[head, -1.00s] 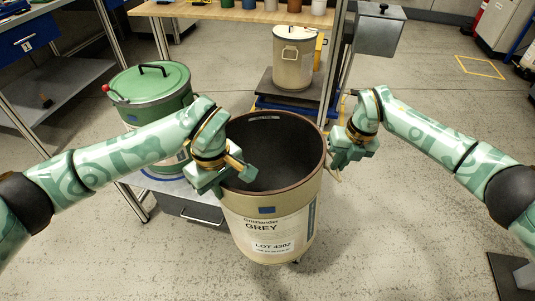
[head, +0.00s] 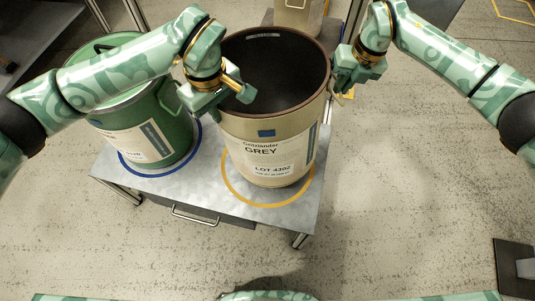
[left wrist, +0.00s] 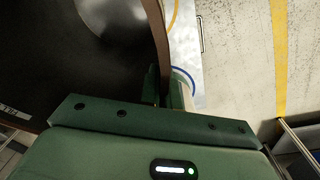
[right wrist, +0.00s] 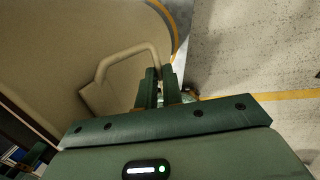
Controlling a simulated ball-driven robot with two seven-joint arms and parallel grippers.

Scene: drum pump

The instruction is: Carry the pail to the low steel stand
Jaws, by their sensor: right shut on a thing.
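The cream pail (head: 268,150) is labelled GREY, open-topped and upright. It stands over the yellow ring (head: 249,201) on the right half of the low steel stand (head: 210,197); I cannot tell whether its base touches. My right gripper (head: 345,90) is at the pail's right side, shut on its side handle, and the handle loop (right wrist: 125,57) shows in the right wrist view. My left gripper (head: 242,88) is at the pail's left rim. In the left wrist view its fingers (left wrist: 165,98) are close by the rim, and their gap is mostly hidden.
A green lidded drum (head: 158,122) stands inside the blue ring (head: 140,169) on the stand's left half, close beside the pail. Another cream container (head: 300,15) is behind the pail. The floor (head: 400,200) right of the stand is clear. A dark plate (head: 512,268) lies at the lower right.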

